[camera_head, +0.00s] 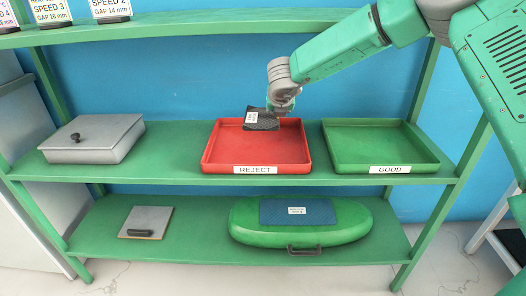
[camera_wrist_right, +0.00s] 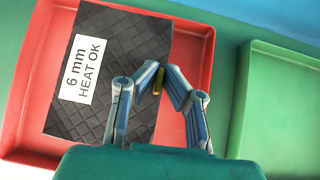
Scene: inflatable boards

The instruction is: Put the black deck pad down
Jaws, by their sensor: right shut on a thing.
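The black deck pad (camera_head: 265,122) has a diamond-pattern surface and a white label. In the right wrist view the pad (camera_wrist_right: 120,45) is labelled "6 mm HEAT OK". My right gripper (camera_head: 281,106) is shut on the pad at its right edge and holds it over the back left part of the red tray (camera_head: 210,150), marked "REJECT". In the wrist view the fingertips (camera_wrist_right: 160,72) meet at the pad's edge. I cannot tell whether the pad touches the tray floor. My left gripper is not in view.
An empty green tray (camera_head: 425,153) marked "GOOD" stands to the right of the red one. A grey lidded box (camera_head: 95,140) is at the left.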

